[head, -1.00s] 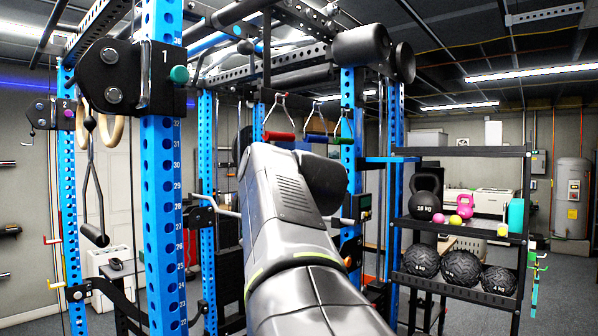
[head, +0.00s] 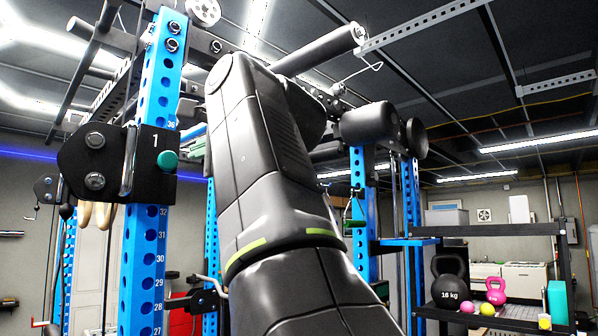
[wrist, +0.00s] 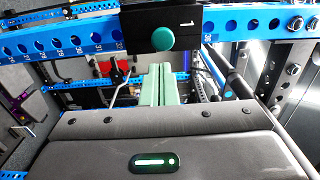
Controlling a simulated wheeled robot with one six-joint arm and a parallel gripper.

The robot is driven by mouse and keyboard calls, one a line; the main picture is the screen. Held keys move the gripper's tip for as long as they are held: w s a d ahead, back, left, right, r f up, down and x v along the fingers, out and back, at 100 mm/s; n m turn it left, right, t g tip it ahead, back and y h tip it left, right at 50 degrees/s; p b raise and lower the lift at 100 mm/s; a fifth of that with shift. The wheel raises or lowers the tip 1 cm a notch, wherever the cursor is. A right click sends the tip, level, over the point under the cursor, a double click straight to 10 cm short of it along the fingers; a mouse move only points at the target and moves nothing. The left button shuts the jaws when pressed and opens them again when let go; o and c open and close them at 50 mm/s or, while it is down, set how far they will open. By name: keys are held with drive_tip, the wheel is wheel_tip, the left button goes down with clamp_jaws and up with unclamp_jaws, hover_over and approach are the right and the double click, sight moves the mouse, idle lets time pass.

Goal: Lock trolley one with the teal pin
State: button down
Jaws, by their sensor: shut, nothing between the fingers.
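Trolley one (head: 118,165) is a black plate marked 1 on a blue numbered upright (head: 152,225) at the left of the head view. The round teal knob of the pin (head: 168,161) sits on its face, right of a metal bar. How deep the pin sits cannot be told. In the wrist view the teal pin (wrist: 160,38) is on the black plate of trolley one (wrist: 136,20). My gripper (wrist: 160,68) has pale green fingers, shut and empty, pointing towards the plate just below the knob in the picture.
A second trolley (head: 45,188) hangs on a further upright at far left. Overhead bars and a padded roller (head: 368,124) surround my arm. A shelf (head: 500,322) with kettlebells and small balls stands at right.

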sight(169, 162)
drive_tip(key=p+x, duration=0.2)
drive_tip(key=x, duration=0.8)
drive_tip(key=shift+w+a, duration=0.1)
drive_tip(key=shift+w, duration=0.1)
drive_tip(key=shift+r, duration=0.1)
